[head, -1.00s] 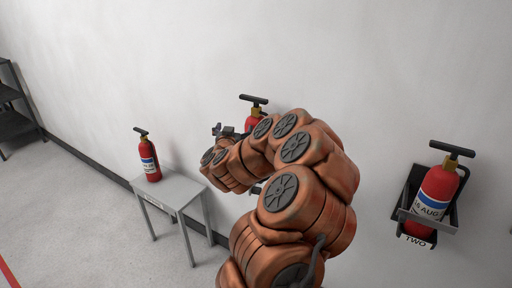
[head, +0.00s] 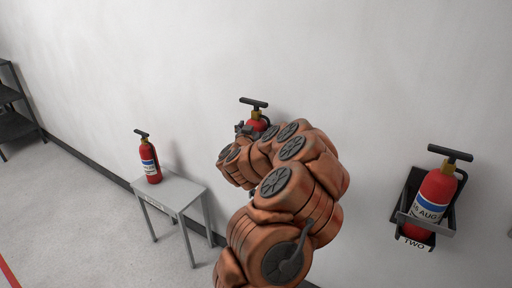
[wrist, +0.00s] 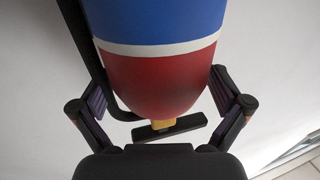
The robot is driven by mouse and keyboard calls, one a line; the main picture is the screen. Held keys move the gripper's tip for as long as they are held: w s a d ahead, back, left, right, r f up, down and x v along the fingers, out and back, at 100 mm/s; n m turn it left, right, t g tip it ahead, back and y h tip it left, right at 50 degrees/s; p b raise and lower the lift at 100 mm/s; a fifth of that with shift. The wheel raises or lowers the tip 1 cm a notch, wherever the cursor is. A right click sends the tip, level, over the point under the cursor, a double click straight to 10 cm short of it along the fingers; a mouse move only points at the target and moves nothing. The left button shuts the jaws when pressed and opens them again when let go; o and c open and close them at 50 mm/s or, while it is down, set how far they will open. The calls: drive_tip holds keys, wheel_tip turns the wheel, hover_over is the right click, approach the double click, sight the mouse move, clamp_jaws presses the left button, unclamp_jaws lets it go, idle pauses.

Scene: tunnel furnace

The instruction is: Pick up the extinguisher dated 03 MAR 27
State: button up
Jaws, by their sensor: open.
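A red extinguisher (head: 257,124) with a black handle is at the wall in the middle of the head view, mostly hidden behind my arm. In the wrist view a red extinguisher (wrist: 150,80) with a blue and white label fills the middle, its handle toward the bottom; no date is readable. My gripper (wrist: 160,98) is open, one finger on each side of it. I cannot tell if the fingers touch it. Another extinguisher (head: 150,162) stands upright on a small table, its label too small to read. A third extinguisher (head: 434,195) on the right shows "AUG".
The grey table (head: 180,190) stands by the wall at left. A black wall bracket (head: 415,222) marked "TWO" holds the right extinguisher. A dark shelf (head: 12,110) is at the far left. The floor at left is clear.

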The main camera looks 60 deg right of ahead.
drive_tip(key=shift+x, duration=1.45)
drive_tip(key=shift+c, duration=0.4)
drive_tip(key=c, duration=1.5)
drive_tip(key=shift+r, duration=0.15)
drive_tip(key=shift+c, duration=0.3)
